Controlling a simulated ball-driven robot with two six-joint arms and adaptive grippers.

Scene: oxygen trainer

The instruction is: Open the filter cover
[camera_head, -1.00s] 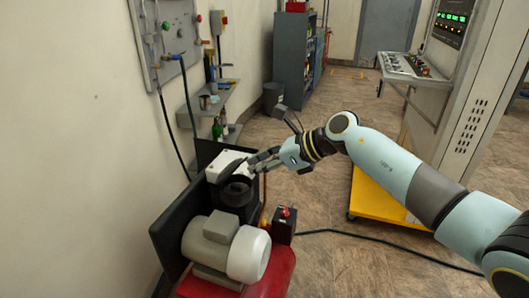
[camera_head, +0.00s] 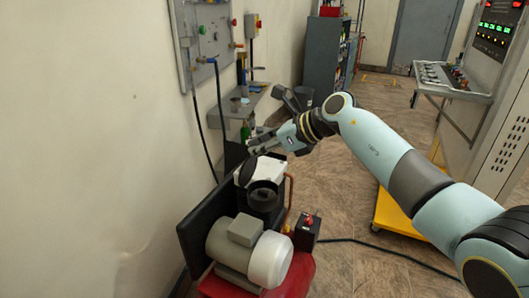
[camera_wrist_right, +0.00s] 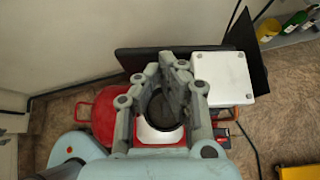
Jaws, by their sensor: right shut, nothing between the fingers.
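The black round filter housing (camera_head: 264,195) stands upright on the compressor, and its round top opening shows. A dark disc, the filter cover (camera_head: 246,171), stands tilted up at the back left rim of the housing, beside the white block. My right gripper (camera_head: 254,144) is above and behind the cover, shut and empty. I cannot tell whether the fingertips touch the cover. In the right wrist view the housing's round opening (camera_wrist_right: 162,109) shows between and below the gripper's fingers, which partly hide it. My left gripper is in neither view.
The grey motor (camera_head: 247,248) and red tank (camera_head: 293,278) are in front of the filter. A white block (camera_head: 270,171) is just behind it. A dark panel (camera_head: 203,222) and the wall are on the left. A control box (camera_head: 306,232) and open floor are on the right.

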